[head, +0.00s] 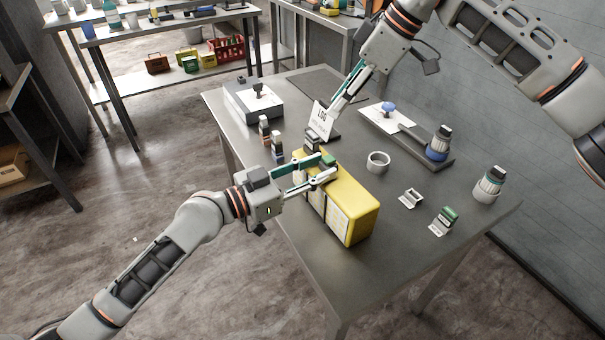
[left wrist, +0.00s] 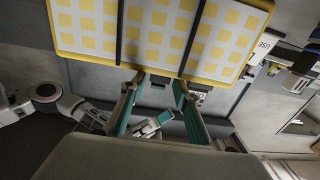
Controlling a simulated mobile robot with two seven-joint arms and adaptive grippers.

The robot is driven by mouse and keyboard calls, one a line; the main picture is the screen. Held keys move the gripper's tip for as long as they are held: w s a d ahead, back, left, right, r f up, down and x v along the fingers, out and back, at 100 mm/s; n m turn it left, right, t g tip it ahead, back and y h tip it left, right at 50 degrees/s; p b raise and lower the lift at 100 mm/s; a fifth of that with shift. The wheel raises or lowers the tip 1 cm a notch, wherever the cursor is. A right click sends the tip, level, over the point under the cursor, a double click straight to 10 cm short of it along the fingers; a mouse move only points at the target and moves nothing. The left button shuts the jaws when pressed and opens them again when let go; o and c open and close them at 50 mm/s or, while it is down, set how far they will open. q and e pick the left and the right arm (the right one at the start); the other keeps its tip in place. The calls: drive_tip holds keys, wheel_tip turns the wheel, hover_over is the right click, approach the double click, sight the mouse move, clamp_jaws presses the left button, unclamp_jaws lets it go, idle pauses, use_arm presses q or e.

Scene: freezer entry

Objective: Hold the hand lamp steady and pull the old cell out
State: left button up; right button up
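A yellow box-shaped body (head: 362,212) with dark straps and pale panels stands on the grey table. I cannot tell whether it is the hand lamp. My left gripper (head: 326,167) is open at its top left end, with a small green-topped piece by the fingertips. In the left wrist view, the gripper (left wrist: 158,82) has its fingers spread, and the yellow body's gridded panel (left wrist: 160,30) fills the top. My right gripper (head: 338,106) is at a white card (head: 321,119) on the far side; its fingers look close together, but its grip is unclear. I cannot identify the old cell.
A white ring (head: 378,162), a small white bracket (head: 411,198) and a green-topped block (head: 443,221) lie nearer. A grey box (head: 252,101) is at the far left.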

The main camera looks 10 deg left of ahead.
use_arm(q)
drive_tip(key=shift+w+d, duration=0.45)
drive_tip(key=shift+d, duration=0.1)
clamp_jaws()
use_arm(e)
drive_tip(key=shift+o, duration=0.6)
